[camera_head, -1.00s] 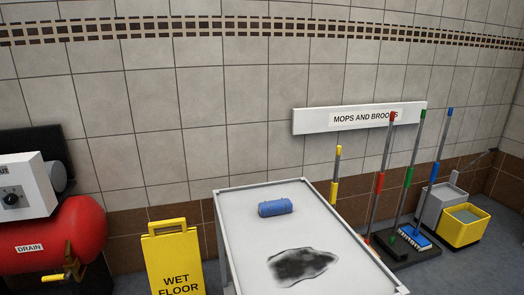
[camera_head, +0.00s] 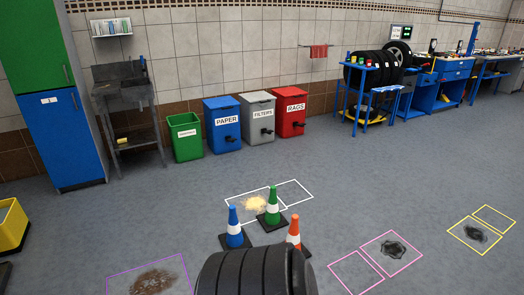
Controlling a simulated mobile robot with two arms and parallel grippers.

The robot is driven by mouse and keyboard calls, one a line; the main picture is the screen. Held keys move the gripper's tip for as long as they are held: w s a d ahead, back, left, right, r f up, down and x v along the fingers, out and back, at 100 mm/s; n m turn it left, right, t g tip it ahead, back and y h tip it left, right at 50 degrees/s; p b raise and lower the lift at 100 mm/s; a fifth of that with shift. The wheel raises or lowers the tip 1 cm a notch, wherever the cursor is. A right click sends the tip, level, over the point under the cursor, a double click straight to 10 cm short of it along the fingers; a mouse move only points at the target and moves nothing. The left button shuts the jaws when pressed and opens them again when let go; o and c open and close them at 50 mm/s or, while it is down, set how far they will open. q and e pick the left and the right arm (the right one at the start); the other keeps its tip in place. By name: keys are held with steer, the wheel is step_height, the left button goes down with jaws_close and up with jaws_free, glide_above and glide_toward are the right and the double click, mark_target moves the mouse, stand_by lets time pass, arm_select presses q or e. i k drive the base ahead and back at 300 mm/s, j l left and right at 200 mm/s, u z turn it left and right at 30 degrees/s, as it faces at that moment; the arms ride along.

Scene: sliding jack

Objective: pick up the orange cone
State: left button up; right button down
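The orange cone (camera_head: 294,232) with a white band stands on the floor at the lower middle of the head view. Its lower part is partly hidden behind a stack of black tires (camera_head: 255,272) in the foreground. A green cone (camera_head: 272,206) and a blue cone (camera_head: 233,228), each on a dark square base, stand close beside it to the left. Neither of my grippers shows in the head view.
Green, blue PAPER (camera_head: 227,121), grey and red bins line the wall. Pink (camera_head: 391,248), yellow and purple floor outlines hold dark stains. A tire rack (camera_head: 372,76) stands at the back right. Open floor lies between.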

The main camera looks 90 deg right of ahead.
mark_target(293, 236)
steer(key=z, duration=3.1)
steer(key=i+j+u, duration=0.1)
steer(key=i+j, duration=0.15)
steer(key=i, duration=0.2)
